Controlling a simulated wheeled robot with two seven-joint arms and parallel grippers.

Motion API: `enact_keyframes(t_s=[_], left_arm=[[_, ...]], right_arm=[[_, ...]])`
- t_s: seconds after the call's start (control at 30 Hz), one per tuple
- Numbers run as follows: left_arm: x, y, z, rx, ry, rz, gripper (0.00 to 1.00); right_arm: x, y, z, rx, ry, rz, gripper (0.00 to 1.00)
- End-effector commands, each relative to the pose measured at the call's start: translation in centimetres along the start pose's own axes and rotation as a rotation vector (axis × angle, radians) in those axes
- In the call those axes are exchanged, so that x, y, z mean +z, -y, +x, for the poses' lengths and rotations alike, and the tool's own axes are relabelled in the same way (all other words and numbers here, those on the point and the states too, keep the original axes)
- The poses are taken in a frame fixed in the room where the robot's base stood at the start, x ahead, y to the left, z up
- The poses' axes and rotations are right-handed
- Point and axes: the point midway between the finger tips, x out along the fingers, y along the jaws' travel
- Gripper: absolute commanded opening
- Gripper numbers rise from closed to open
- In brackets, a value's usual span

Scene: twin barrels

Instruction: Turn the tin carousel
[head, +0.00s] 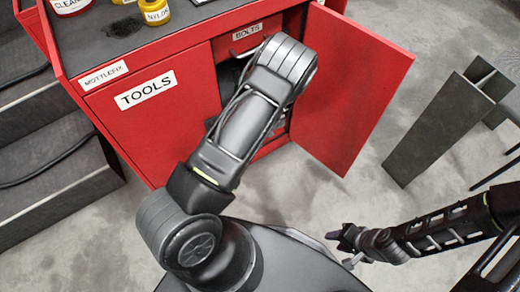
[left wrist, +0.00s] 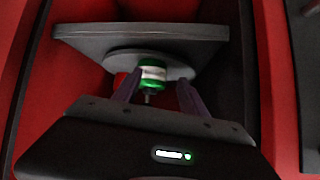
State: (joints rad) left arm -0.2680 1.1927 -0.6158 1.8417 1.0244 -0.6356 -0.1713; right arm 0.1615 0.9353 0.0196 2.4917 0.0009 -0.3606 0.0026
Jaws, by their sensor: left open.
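The tin carousel (left wrist: 180,69) is a grey round disc inside the red cabinet, seen in the left wrist view. A green tin with a white label (left wrist: 152,74) is at its near edge. A red tin (left wrist: 120,80) shows partly behind the left finger. My left gripper (left wrist: 157,95) is open, with its purple fingers on either side of the green tin's lower part. I cannot tell whether they touch it. In the head view my left arm hides this gripper and the carousel. My right gripper (head: 345,238) is small and low at the right, away from the cabinet.
The red cabinet has a shut door labelled TOOLS (head: 147,120) and an open red door (head: 352,90) right of my left arm. A grey panel (left wrist: 140,40) lies beyond the disc. Yellow containers (head: 155,10) stand on top. A grey post (head: 437,130) stands at right. Floor between is clear.

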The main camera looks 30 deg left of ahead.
Motion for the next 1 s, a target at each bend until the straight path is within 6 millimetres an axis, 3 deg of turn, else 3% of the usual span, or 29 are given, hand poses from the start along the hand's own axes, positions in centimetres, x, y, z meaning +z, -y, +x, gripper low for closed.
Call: enact_keyframes(t_s=[0.6,0.8,1.0], left_arm=[[11.8,0.7,-6.0,0.156,0.334,0.155,0.50],[14.3,0.5,-8.2,0.207,0.412,0.192,0.50],[15.5,0.5,-9.3,0.233,0.448,0.208,0.50]], right_arm=[[0.0,0.5,-1.4,0.000,0.000,0.000,0.36],[0.0,0.6,-1.7,0.000,0.000,0.000,0.36],[0.0,0.7,-1.8,0.000,0.000,0.000,0.36]])
